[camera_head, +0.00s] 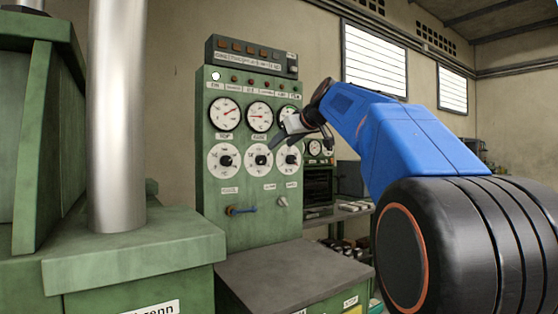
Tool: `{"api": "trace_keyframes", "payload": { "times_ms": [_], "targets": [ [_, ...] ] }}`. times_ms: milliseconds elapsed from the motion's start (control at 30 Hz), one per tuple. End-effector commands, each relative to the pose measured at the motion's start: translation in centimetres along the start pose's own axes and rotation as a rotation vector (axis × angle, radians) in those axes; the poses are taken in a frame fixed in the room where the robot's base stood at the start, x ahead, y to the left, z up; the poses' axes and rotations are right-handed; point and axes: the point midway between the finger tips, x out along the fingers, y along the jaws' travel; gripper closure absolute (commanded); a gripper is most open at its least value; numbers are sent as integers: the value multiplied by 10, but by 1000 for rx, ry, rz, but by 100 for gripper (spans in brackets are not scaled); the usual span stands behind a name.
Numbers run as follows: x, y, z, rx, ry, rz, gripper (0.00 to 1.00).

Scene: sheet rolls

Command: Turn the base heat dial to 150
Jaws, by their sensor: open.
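A green control panel (248,190) stands in the middle of the view. It carries a row of three round white heat dials with black knobs. The middle dial (259,161) sits under a label that seems to read BASE; its pointer setting is too small to read. A left dial (225,161) and a right dial (289,162) flank it. My gripper (296,133) is open and empty, up and right of the middle dial, in front of the right gauge. It appears apart from the knobs, though its distance from the panel is hard to judge.
Gauges (259,116) sit above the dials, the right one partly covered by my gripper. A grey-topped green cabinet (290,270) stands in front, and a metal column (117,120) on a green machine (130,250) at left.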

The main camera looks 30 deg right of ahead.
Motion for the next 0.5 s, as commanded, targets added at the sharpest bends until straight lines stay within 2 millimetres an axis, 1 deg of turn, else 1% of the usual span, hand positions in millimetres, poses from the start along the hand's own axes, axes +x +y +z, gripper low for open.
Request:
{"api": "trace_keyframes", "payload": {
  "times_ms": [33, 100, 167, 267, 500],
  "targets": [
    [0, 5, -5, -4, 8, 5, 49],
    [2, 8, -7, -8, 13, 6, 49],
    [6, 8, -8, -8, 13, 6, 49],
    [17, 7, -7, -8, 13, 5, 49],
    [58, 7, -7, -7, 11, 4, 49]
  ]
}}
